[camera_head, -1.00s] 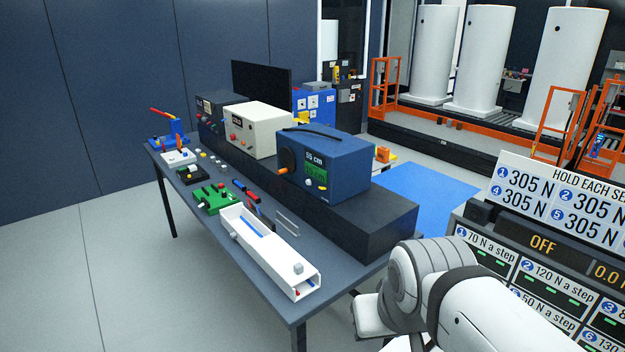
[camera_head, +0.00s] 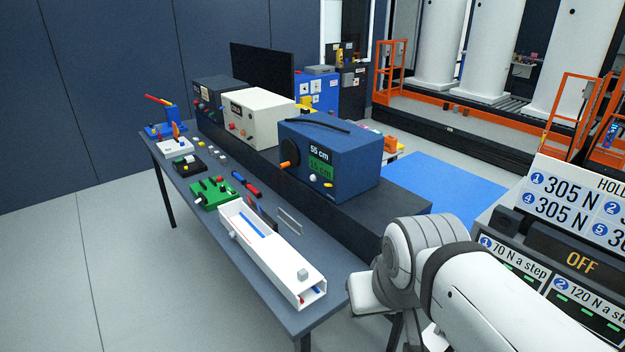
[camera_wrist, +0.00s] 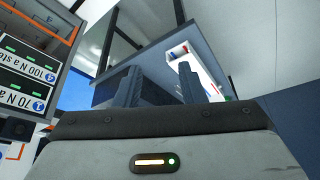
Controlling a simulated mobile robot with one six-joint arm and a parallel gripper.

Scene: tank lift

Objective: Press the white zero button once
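A blue box (camera_head: 345,163) with a display reading 55 cm and a green display below stands on a dark raised block on the table. A small white round button (camera_head: 312,177) is low on its front, beside a yellow one; no zero label is readable. An orange-handled crank is on its left side. In the wrist view my gripper (camera_wrist: 158,86) has its two dark fingers apart with nothing between them. It points toward the table, away from the button, which I cannot make out there. In the head view my white arm is at the lower right and the fingertips are hidden.
The table (camera_head: 262,292) carries a white channel (camera_head: 262,250), a green device (camera_head: 212,193) and a cream box (camera_head: 262,115). A panel with force labels (camera_head: 575,195) and an OFF display stands at right. Grey floor is clear at left.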

